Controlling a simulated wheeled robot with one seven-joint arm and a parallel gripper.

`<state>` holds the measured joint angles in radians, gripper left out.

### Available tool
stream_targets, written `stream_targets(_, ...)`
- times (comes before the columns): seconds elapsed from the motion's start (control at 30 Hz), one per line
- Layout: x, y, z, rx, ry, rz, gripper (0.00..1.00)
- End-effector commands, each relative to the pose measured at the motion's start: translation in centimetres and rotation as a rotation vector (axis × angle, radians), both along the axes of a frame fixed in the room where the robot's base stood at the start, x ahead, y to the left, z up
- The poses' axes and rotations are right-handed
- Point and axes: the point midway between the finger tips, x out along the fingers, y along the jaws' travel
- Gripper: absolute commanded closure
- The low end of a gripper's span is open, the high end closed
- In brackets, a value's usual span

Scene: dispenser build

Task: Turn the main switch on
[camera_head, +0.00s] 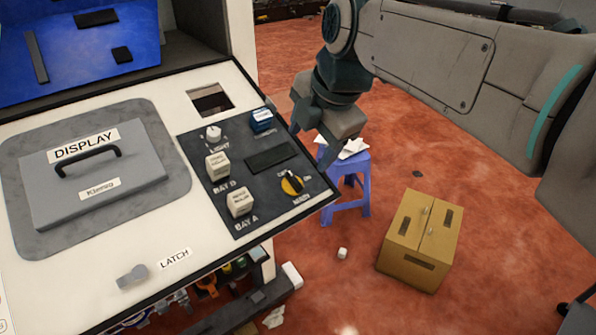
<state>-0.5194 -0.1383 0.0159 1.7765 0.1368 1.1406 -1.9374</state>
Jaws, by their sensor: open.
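The main switch looks to be the round black-and-yellow rotary knob (292,184) at the right of the dark control panel (222,200) on the sloping console. Which mark the knob points at is unclear. My gripper (318,128) is open and empty, seen from above and behind. It hangs past the panel's upper right edge, above and right of the knob in the picture, and does not touch it. Its fingertips are partly hidden.
A DISPLAY lid (95,180) and LATCH knob (132,277) lie left. A blue stool (345,206) and cardboard box (420,240) stand right.

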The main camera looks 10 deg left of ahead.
Motion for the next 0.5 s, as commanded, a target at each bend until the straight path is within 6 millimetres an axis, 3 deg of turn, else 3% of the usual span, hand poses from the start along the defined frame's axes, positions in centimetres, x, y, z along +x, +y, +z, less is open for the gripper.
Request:
stream_targets(0.3, 1.5, 1.9, -6.3, -0.004, 0.007, -0.001, 0.35)
stream_targets(0.5, 2.4, 2.8, -9.4, -0.002, 0.004, -0.002, 0.35)
